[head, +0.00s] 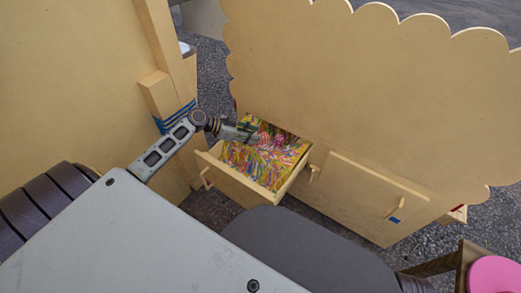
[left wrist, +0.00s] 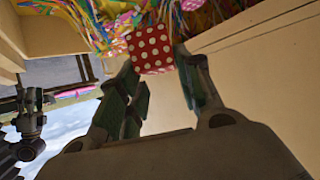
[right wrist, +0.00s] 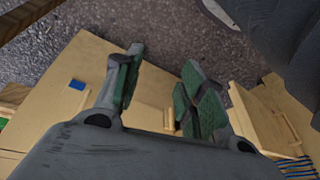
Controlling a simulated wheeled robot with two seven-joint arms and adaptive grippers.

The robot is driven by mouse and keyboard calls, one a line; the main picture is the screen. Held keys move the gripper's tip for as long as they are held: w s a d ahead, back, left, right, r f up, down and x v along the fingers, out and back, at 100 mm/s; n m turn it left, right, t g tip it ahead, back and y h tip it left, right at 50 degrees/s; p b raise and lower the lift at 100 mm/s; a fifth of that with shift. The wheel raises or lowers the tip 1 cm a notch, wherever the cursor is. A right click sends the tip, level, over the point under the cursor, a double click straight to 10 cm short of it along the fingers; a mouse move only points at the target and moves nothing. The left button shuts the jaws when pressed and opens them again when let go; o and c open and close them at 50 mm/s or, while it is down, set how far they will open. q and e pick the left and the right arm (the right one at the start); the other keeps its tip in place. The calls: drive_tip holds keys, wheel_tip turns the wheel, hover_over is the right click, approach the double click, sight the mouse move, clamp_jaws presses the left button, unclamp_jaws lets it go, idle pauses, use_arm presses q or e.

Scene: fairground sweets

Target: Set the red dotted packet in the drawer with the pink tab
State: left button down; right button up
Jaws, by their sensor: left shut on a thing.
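The red packet with white dots (left wrist: 150,48) is between the fingertips of my left gripper (left wrist: 158,62) in the left wrist view. In the head view my left gripper (head: 250,132) is over the back left of the open drawer (head: 235,183), shut on the packet. Whether the packet touches the filling is unclear. My right gripper (right wrist: 162,65) is open and empty in the right wrist view, outside the head view.
The drawer holds colourful paper shreds (head: 262,165) and pink dotted items (head: 279,141). To its right is a closed front with a blue tab (head: 394,220). Tall wooden panels (head: 350,90) stand behind and at left. A pink round seat (head: 497,274) is at lower right.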

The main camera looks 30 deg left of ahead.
use_arm(q)
wheel_tip(320, 180, down, 5)
drive_tip(key=shift+r+b, duration=0.15)
drive_tip(key=shift+b, duration=0.55)
drive_tip(key=shift+f, duration=0.4)
use_arm(e)
drive_tip(key=shift+a+f, duration=0.4)
drive_tip(key=shift+f, duration=0.3)
use_arm(q)
drive_tip(key=shift+f, duration=0.25)
drive_tip(key=shift+f+b, duration=0.7)
drive_tip(key=shift+f, duration=0.9)
use_arm(e)
drive_tip(key=shift+w+a+f+t+y, duration=0.15)
drive_tip(key=shift+a+f+t+y, duration=0.05)
drive_tip(key=shift+f, duration=0.45)
drive_tip(key=shift+w+a+f+t+y, duration=0.1)
drive_tip(key=shift+a+f+t+y, duration=0.1)
drive_tip(key=shift+f, duration=0.4)
